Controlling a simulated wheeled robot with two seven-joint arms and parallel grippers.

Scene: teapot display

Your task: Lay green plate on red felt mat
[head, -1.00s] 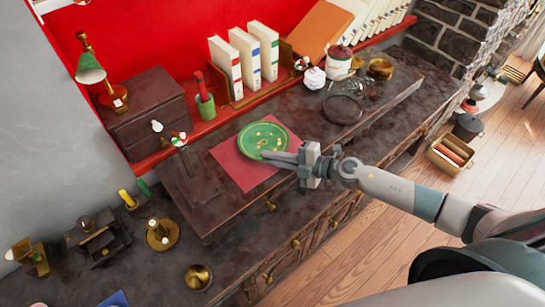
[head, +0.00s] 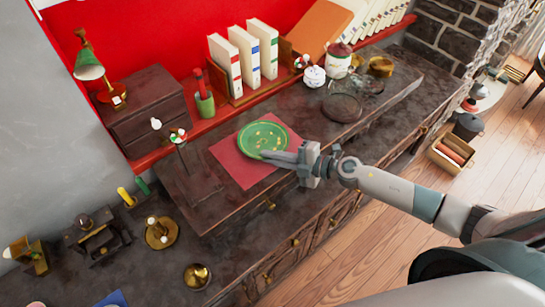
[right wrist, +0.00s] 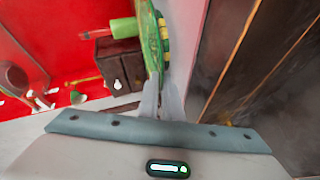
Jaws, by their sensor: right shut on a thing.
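The green plate (head: 262,138), with yellow marks on its face, is over the upper right part of the red felt mat (head: 232,163). I cannot tell whether its whole underside touches the mat. My right gripper (head: 272,156) reaches in from the right and is shut on the plate's near rim. In the right wrist view the plate (right wrist: 152,45) shows nearly edge-on, with its rim between the fingertips of the right gripper (right wrist: 161,88). My left gripper is not in view.
A dark wooden stand (head: 182,160) with small items is left of the mat. A green cup (head: 205,104) and white books (head: 244,55) stand behind. A dark glass dish (head: 342,107) lies to the right. A brass bowl (head: 196,276) sits lower down in front.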

